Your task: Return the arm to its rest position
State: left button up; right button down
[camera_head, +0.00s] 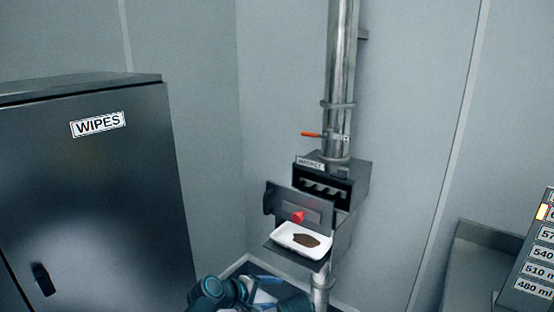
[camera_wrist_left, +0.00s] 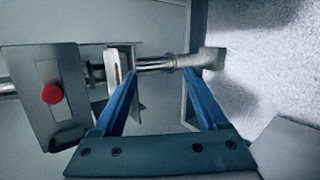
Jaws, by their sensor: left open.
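My left arm (camera_head: 212,292) shows at the bottom of the head view, low and in front of the pipe unit. Its gripper (camera_wrist_left: 160,74) is open in the left wrist view, with two blue fingers spread and nothing between them but background. A white tray (camera_head: 284,232) with a brown patch of powder (camera_head: 306,240) rests on a small shelf below the magnet housing. In the wrist view the tray (camera_wrist_left: 112,62) shows sideways near the left fingertip; I cannot tell the gap. My right gripper is out of view.
The dark magnet housing (camera_head: 361,176) sits on a vertical metal pipe (camera_head: 341,60). Its front plate (camera_head: 277,200) with a red knob (camera_head: 298,217) stands out from the opening. A dark WIPES cabinet (camera_head: 110,190) stands left. A labelled volume panel (camera_head: 535,270) is at right.

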pick_arm(q)
jog(key=s+a+f+m+g+y, duration=0.3)
jog(key=s+a+f+m+y, duration=0.15)
jog(key=a, duration=0.25)
jog(key=s+a+f+m+g+y, duration=0.35)
jog(key=s+a+f+m, duration=0.2)
jog(key=a, duration=0.25)
jog(key=s+d+r+m+y+p, duration=0.2)
jog(key=s+d+r+m+p, duration=0.2)
jog(key=d, duration=0.6)
jog(key=shift+s+d+r+g, duration=0.35)
jog(key=shift+s+d+g, duration=0.1)
jog(key=shift+s, duration=0.75)
